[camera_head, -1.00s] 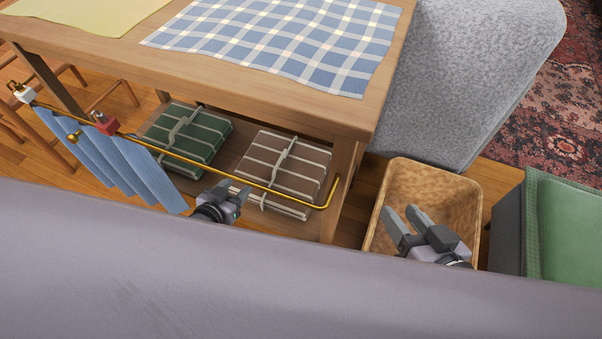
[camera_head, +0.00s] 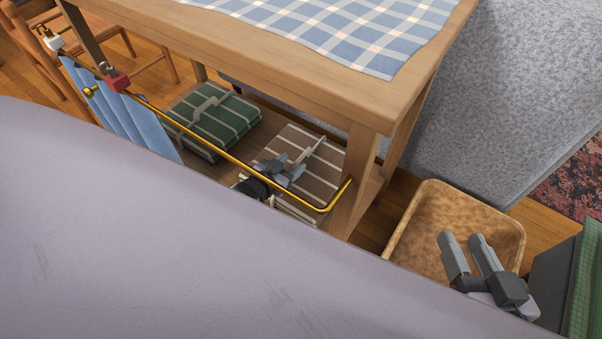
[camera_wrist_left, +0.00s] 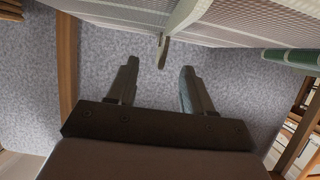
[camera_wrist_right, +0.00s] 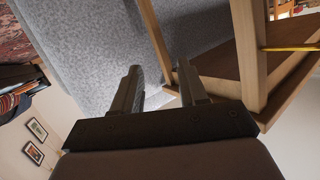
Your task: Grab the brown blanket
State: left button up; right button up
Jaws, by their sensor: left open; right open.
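The brown blanket (camera_head: 322,176) is folded, with pale stripes and a pale carrying strap (camera_head: 309,153), and lies on the low shelf under the table. My left gripper (camera_head: 289,168) is open over the blanket, close to the strap, and hides part of it. In the left wrist view, pale-lined folded cloth (camera_wrist_left: 245,22) fills the top, and a strap end (camera_wrist_left: 163,50) hangs between the open fingers (camera_wrist_left: 157,70). The fingers do not appear shut on it. My right gripper (camera_head: 462,237) is open and empty above the tan basket (camera_head: 408,235).
A green striped blanket (camera_head: 213,122) lies left of the brown one. A gold rail (camera_head: 225,152) with a blue cloth (camera_head: 125,118) runs along the shelf's front. The wooden table (camera_head: 330,95) stands above, a grey sofa (camera_head: 500,110) behind. Table legs flank the shelf.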

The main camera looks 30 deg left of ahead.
aim_at(299, 160)
pick_arm(q)
jog(key=x, duration=0.1)
jog(key=b+x, duration=0.1)
jog(key=shift+w+d+f+b, duration=0.1)
jog(key=shift+w+f+b, duration=0.1)
jog(key=shift+f+b, duration=0.15)
jog(key=shift+w+f, duration=0.1)
jog(key=shift+w, duration=0.3)
jog(key=shift+w+d, duration=0.1)
jog(key=shift+w, duration=0.15)
pick_arm(e)
jog(key=shift+s+d+r+n+t+h, duration=0.1)
jog(key=shift+s+d+n+t+h, duration=0.05)
jog(key=shift+d+n+t, duration=0.2)
jog(key=shift+s+d+r+n+t+h, duration=0.15)
jog(key=shift+d+t, duration=0.1)
jog(key=shift+d, duration=0.2)
jog(key=shift+f, duration=0.1)
pick_arm(q)
grip_shut()
